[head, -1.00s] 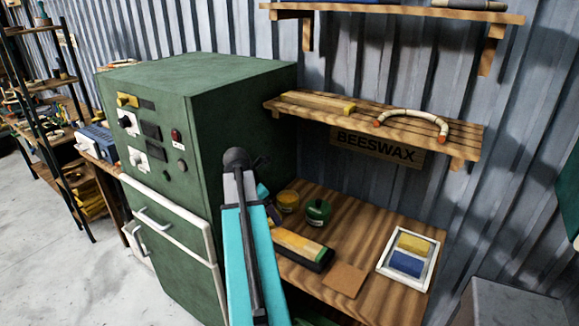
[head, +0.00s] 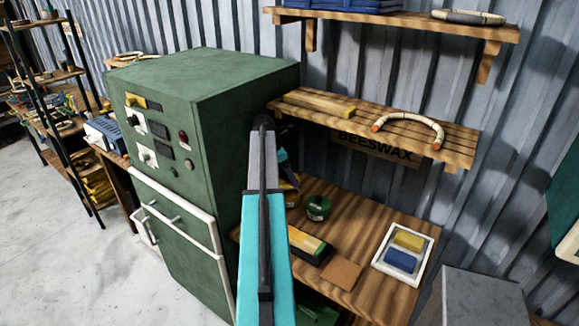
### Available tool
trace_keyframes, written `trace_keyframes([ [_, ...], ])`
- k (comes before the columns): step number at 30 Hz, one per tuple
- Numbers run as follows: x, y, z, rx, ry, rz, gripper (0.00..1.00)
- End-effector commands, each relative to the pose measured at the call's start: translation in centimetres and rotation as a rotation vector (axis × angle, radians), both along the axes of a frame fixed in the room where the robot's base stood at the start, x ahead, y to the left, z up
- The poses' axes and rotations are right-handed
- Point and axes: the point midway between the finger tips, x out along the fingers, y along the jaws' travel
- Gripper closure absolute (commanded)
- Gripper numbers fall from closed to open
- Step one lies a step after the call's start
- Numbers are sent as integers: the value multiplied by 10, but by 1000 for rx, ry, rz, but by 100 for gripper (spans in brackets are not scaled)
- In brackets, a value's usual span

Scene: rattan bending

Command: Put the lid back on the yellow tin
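The yellow tin (head: 290,196) is on the wooden bench, just right of the green cabinet. My arm hides much of it, and only a narrow yellow part shows. My gripper (head: 285,172) is mostly hidden behind my own arm, close to the tin. Whether it touches the tin, and whether its fingers are open or shut, cannot be seen. I cannot make out a separate lid for the yellow tin. A green tin (head: 318,208) stands to the right of the yellow one.
A yellow-topped block (head: 308,243), a brown square (head: 341,274) and a white tray (head: 429,262) with yellow and blue blocks lie on the bench (head: 372,225). The green cabinet (head: 250,95) stands left. A slatted shelf (head: 455,145) with a bent rattan piece (head: 440,128) overhangs the bench.

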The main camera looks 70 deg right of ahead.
Motion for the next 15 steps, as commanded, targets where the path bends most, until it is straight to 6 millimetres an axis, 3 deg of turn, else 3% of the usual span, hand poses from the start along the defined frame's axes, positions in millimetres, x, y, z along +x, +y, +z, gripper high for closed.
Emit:
trace_keyframes([
  [6, -8, -22, 4, 0, 0, -31, 44],
  [15, -13, -28, 4, 0, 0, -43, 44],
])
